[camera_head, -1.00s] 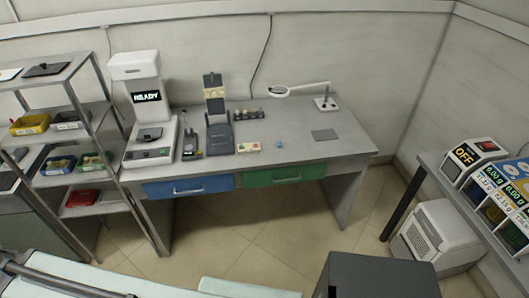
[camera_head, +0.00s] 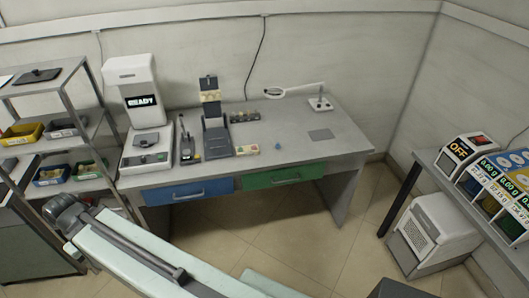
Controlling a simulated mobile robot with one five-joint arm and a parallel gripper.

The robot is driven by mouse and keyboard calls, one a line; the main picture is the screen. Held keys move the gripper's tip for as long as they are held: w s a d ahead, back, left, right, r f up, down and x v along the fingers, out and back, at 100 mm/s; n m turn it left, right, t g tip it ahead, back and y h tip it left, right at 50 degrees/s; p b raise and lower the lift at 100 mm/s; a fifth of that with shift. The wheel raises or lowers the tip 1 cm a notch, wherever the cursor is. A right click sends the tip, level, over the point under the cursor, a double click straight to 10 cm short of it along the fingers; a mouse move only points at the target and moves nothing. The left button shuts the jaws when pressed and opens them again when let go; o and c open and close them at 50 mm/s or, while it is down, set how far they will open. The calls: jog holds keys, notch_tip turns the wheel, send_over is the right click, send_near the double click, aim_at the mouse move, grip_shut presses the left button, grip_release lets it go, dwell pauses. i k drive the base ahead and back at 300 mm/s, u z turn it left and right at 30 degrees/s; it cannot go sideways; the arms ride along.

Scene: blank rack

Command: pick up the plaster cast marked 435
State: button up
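No marking 435 can be read in the head view, so I cannot tell which thing is the plaster cast. Bins on the left rack hold small pieces too small to identify. My pale arm link (camera_head: 140,255) crosses the lower left, with a dark rounded joint at its upper end. I cannot make out my gripper's fingers.
A white machine (camera_head: 138,105) reading READY and a dark stand (camera_head: 215,125) are on the desk. A magnifier lamp (camera_head: 295,90) stands at its back right. A shelf rack (camera_head: 75,95) is at left. A bench (camera_head: 433,168) with displays is at right. Floor before the desk shows free.

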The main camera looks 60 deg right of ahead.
aim_at(247, 151)
jog(key=z, duration=0.2)
jog(key=i, duration=1.5)
jog(key=u, duration=0.05)
